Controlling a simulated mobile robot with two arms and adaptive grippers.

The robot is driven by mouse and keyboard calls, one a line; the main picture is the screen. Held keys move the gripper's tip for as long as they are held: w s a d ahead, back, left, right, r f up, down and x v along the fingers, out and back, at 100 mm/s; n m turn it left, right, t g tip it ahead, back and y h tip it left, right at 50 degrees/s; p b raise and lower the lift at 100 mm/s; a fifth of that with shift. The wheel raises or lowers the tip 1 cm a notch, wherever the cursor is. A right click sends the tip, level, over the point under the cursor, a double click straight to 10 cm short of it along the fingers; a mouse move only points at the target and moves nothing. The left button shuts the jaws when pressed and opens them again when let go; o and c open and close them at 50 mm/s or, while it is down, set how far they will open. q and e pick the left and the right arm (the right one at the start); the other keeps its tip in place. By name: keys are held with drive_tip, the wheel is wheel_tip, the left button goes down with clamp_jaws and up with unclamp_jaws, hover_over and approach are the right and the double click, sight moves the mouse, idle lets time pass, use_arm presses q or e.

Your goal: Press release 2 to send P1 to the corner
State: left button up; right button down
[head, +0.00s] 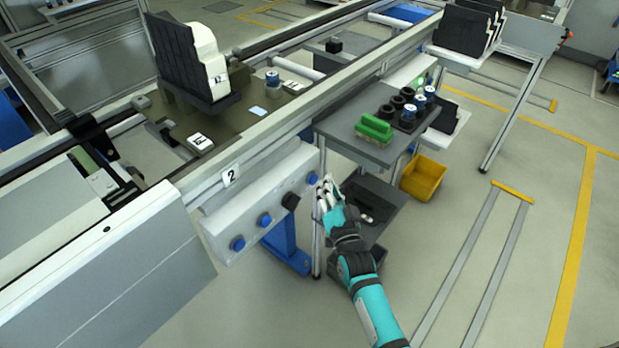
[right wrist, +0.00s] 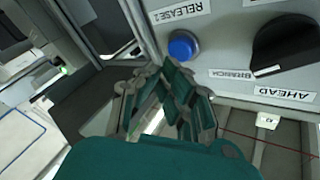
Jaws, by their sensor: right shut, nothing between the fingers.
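The control box (head: 255,210) hangs on the near side of the line under a "2" sign (head: 231,176). Its blue button labelled RELEASE 2 (right wrist: 183,45) sits beside a black selector knob (right wrist: 285,45) with BRANCH and AHEAD labels. In the head view this button (head: 312,178) is right of the knob (head: 290,201). My right gripper (head: 325,190) is shut and empty, just right of the button and apparently apart from it. A carrier with black and white upright parts (head: 190,60) stands on the line; its small label is too small to read surely. My left gripper is out of view.
Two more blue buttons (head: 264,219) are on the box's left part. A grey cart (head: 350,140) with a green block (head: 376,128) and black cups stands behind my gripper. A yellow bin (head: 423,178) is right of it. The floor at right is mostly open.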

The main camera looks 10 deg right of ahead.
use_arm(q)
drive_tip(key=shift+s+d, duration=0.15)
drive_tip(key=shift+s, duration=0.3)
use_arm(e)
drive_tip(key=shift+d, duration=0.1)
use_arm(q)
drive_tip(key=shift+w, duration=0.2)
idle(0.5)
use_arm(e)
drive_tip(key=shift+w+a, duration=0.3)
drive_tip(key=shift+w, duration=0.05)
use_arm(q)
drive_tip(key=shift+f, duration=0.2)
use_arm(e)
drive_tip(key=shift+w+a, duration=0.3)
drive_tip(key=shift+w, duration=0.05)
idle(0.6)
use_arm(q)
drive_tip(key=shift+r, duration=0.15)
use_arm(e)
drive_tip(key=shift+s+d, duration=0.1)
drive_tip(key=shift+s, duration=0.05)
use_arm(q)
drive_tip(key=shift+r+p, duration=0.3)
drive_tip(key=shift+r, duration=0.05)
use_arm(e)
drive_tip(key=shift+s+d, duration=0.45)
drive_tip(key=shift+s, duration=0.1)
